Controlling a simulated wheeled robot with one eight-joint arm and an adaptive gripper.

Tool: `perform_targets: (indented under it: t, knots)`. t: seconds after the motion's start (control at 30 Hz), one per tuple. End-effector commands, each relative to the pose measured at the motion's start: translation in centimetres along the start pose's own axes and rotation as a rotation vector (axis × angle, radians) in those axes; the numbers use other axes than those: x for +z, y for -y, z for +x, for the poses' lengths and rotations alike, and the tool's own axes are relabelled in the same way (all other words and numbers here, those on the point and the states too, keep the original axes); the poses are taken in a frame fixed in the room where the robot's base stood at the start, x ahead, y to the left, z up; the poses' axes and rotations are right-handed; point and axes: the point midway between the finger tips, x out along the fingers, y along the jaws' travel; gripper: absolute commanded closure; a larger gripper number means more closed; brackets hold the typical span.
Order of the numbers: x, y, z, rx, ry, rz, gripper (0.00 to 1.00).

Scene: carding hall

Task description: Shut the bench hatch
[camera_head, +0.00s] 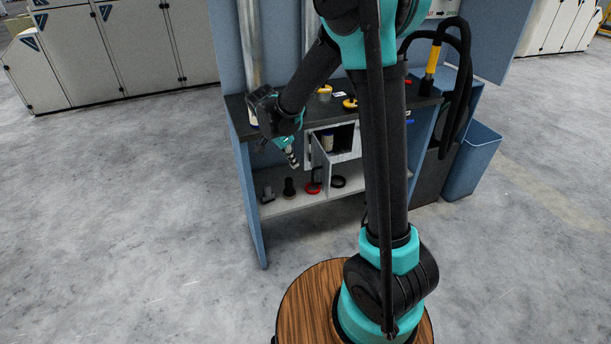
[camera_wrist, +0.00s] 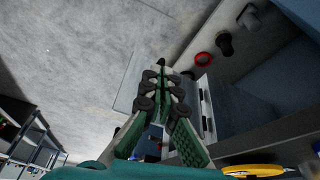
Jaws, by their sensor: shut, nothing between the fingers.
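The bench hatch (camera_head: 319,158) is a small pale door on a light cabinet under the dark bench top. In the head view it stands open, swung out from the cabinet, and the dark inside shows to its right. My gripper (camera_head: 294,161) is just left of the door, pointing down towards it. I cannot tell whether it touches the door. In the wrist view my gripper (camera_wrist: 162,68) has its green fingers closed together with nothing between them. The fingers hide part of the cabinet there.
The bench's lower shelf (camera_head: 280,205) holds dark parts and a red ring (camera_head: 313,188), which also shows in the wrist view (camera_wrist: 203,58). A yellow item (camera_wrist: 252,170) lies on the bench top. A blue bin (camera_head: 472,165) stands at right. The floor in front is clear.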

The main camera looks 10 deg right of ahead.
Motion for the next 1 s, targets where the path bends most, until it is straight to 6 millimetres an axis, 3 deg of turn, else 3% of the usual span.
perform_targets:
  t: [0.13, 0.37, 0.87, 1.0]
  knots:
    - [1.3, 2.0, 0.1, 0.016, -0.028, 0.086, 1.0]
    - [1.5, 2.4, 1.4, 0.022, -0.036, 0.116, 1.0]
    - [1.2, 2.2, 10.6, 0.021, -0.035, 0.115, 1.0]
    - [-1.0, 1.9, 11.0, 0.021, -0.035, 0.117, 1.0]
